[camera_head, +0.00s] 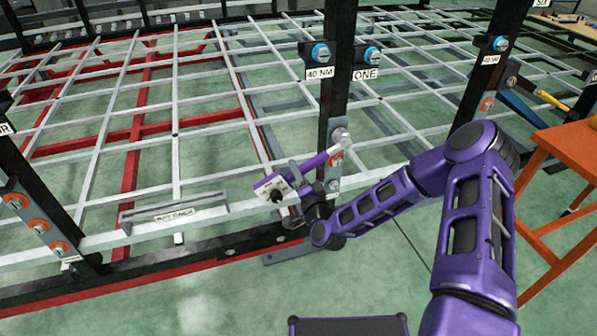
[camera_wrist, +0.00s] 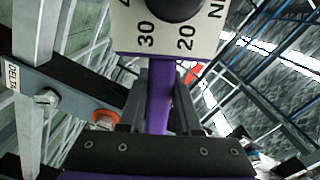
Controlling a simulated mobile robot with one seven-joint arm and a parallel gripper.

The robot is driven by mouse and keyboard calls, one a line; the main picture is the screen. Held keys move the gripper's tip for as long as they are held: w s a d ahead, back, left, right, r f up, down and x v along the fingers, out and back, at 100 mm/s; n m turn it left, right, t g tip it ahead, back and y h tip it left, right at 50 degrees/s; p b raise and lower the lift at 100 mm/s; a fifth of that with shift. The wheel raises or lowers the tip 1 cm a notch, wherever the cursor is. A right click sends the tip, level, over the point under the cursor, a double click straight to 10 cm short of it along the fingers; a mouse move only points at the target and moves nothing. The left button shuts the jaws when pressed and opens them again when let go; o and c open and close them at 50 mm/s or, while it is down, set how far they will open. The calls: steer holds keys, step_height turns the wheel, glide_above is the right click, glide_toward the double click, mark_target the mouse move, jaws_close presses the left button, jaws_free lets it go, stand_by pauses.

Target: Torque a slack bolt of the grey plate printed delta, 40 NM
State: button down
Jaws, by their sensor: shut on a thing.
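My gripper (camera_head: 297,197) is shut on a purple torque wrench (camera_head: 312,162), which has a cream dial box. The dial box also shows at the top of the wrist view (camera_wrist: 165,28), with 20 and 30 readable. The wrench's silver head (camera_head: 341,137) is at the black post by the top of a grey plate (camera_head: 335,172); I cannot tell whether it sits on a bolt. A bolt with an orange washer (camera_head: 336,159) shows just below the head. In the wrist view, a label reading about "DELT" (camera_wrist: 12,78) is at left, near a silver bolt (camera_wrist: 48,97) and an orange washer (camera_wrist: 104,118).
Blue-washered bolts (camera_head: 320,53) sit above the labels "40 NM" (camera_head: 319,73) and "ONE" (camera_head: 365,74). Another grey plate with orange washers (camera_head: 38,226) is at left. A white lattice frame (camera_head: 175,130) lies behind. An orange table (camera_head: 570,150) stands at right.

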steer(key=shift+r, duration=0.25)
steer(key=shift+s+a+r+m+p, duration=0.1)
steer(key=shift+a+r+m+p, duration=0.15)
steer(key=shift+r+m, duration=0.25)
steer(key=shift+a+r+m+p, duration=0.2)
steer(key=shift+r+m, duration=0.2)
steer(key=shift+r, duration=0.1)
steer(key=shift+r, duration=0.1)
steer(key=shift+a+r+m, duration=0.15)
steer(key=shift+r+m, duration=0.3)
steer(key=shift+m, duration=0.05)
steer(key=shift+f, duration=0.1)
steer(key=shift+f+n, duration=0.3)
